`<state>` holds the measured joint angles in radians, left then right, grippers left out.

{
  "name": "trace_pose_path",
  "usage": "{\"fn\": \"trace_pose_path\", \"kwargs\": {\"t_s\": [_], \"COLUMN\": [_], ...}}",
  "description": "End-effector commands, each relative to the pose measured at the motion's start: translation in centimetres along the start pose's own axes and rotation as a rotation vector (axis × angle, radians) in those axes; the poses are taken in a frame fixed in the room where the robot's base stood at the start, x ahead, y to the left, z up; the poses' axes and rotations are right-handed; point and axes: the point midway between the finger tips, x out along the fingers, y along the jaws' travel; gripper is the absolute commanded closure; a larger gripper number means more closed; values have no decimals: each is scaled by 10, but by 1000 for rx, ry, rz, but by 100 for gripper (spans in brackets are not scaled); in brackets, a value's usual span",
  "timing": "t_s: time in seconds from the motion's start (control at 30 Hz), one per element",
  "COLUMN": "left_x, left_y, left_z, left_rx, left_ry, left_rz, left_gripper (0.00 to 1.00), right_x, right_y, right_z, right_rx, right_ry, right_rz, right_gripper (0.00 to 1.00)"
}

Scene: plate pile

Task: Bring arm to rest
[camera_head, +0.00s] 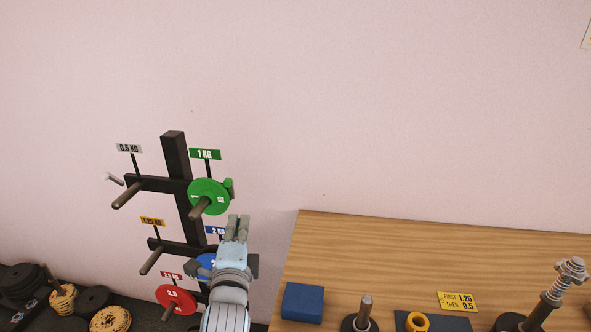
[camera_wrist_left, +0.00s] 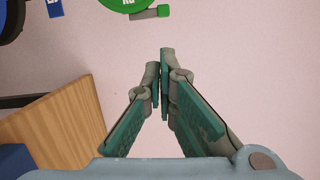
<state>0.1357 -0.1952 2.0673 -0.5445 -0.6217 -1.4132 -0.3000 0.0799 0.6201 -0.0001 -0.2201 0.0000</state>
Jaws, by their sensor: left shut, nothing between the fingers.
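My left gripper (camera_head: 238,222) is in front of the plate rack (camera_head: 181,180), just right of its post and below the green plate. In the left wrist view its fingers (camera_wrist_left: 163,75) are shut with nothing between them. The green plate (camera_head: 210,197) hangs on the 1 KG peg, apart from the fingertips. A blue plate (camera_head: 206,262) is on the peg below, partly hidden by my left arm. A red 2.5 plate (camera_head: 176,299) is on the lowest peg. My right gripper is not in view.
A wooden table (camera_head: 400,250) stands at right. It bears a blue block (camera_head: 302,302), a post on a base (camera_head: 363,314), a yellow ring (camera_head: 417,322), a yellow sign (camera_head: 457,301) and a dumbbell-like bar (camera_head: 545,302). Plates (camera_head: 110,319) lie at lower left. Two left pegs look empty.

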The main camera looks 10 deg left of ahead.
Motion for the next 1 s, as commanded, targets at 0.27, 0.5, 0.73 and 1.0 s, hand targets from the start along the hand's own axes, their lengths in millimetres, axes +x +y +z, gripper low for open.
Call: {"fn": "trace_pose_path", "kwargs": {"t_s": [0.27,0.5,0.73,1.0], "left_x": [-70,-197,-311,-305], "left_y": [125,224,259,389], "left_z": [30,56,76,74], "left_rx": [-456,-905,-1110,-1095], "left_ry": [-59,-339,-691,-764], "left_rz": [414,871,1155,1197], "left_gripper": [100,100,100,100], "right_x": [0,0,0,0], "right_y": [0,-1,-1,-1], "right_z": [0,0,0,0], "right_rx": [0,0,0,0], "right_ry": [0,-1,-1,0], "right_rz": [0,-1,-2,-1], "right_gripper": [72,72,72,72]}}
